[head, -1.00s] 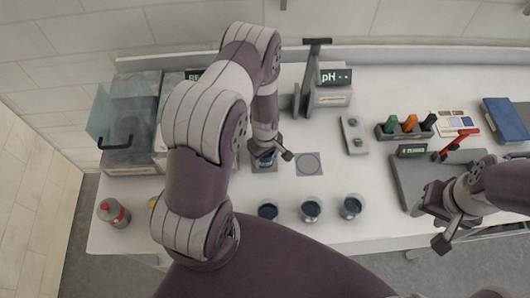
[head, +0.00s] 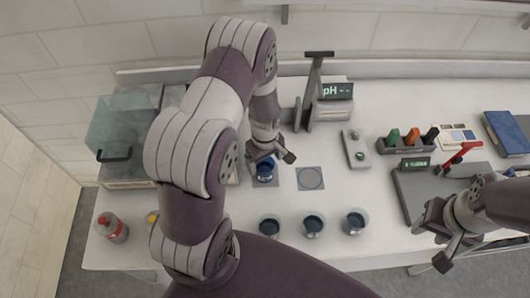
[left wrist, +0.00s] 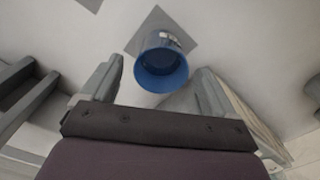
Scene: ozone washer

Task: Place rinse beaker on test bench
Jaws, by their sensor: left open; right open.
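A blue-rimmed beaker (head: 265,172), which looks like the rinse beaker, stands upright at a grey square mat (head: 258,185) on the white bench (head: 340,260). It also shows in the left wrist view (left wrist: 161,72), with its open blue mouth toward the camera. My left gripper (head: 270,157) is open just above and around the beaker. In the left wrist view the fingers (left wrist: 160,85) are spread on either side of it, with gaps. My right gripper (head: 431,245) is open and empty at the bench's front right.
A second grey square with a circle (head: 310,178) lies right of the beaker. Several dark-filled beakers (head: 313,226) stand in front. A marker rack (head: 408,140) and grey device (head: 402,185) are right.

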